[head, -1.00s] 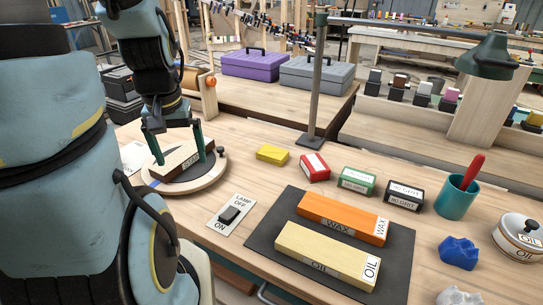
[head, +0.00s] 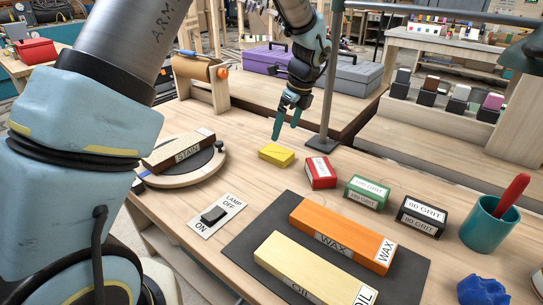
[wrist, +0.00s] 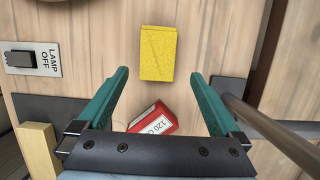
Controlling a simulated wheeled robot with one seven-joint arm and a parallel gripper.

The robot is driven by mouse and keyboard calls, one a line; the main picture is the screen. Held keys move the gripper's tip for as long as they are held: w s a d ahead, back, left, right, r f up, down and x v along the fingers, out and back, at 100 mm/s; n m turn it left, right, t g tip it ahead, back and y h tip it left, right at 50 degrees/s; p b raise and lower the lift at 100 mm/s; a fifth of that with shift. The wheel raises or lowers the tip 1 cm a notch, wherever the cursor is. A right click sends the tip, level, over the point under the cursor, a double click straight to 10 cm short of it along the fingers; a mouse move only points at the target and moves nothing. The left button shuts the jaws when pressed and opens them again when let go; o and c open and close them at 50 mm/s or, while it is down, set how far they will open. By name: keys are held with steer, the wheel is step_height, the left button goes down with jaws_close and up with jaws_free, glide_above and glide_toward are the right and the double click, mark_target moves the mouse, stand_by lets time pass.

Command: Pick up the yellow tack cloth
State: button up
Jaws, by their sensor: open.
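The yellow tack cloth (head: 276,155) is a small flat block lying on the wooden bench, left of the red grit block. In the wrist view the yellow tack cloth (wrist: 158,53) lies ahead of my fingertips, roughly centred between their lines. My gripper (head: 287,130) is above the bench just behind the cloth in the head view, fingers pointing down. In the wrist view my gripper (wrist: 160,76) has its two green fingers spread wide with nothing between the tips. It does not touch the cloth.
The red grit block (head: 320,172) is close beside the cloth, and the lamp post (head: 328,100) stands just behind. Green (head: 366,192) and black (head: 421,216) grit blocks sit farther right. The stain block (head: 178,150) rests on a round turntable. A lamp switch (head: 214,215) is in front.

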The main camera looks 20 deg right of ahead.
mark_target(277, 152)
steer(key=x, duration=0.4)
steer(key=shift+p+x, duration=1.15)
steer(key=shift+x, duration=1.4)
steer(key=shift+s+a, duration=0.15)
steer(key=c, duration=1.2)
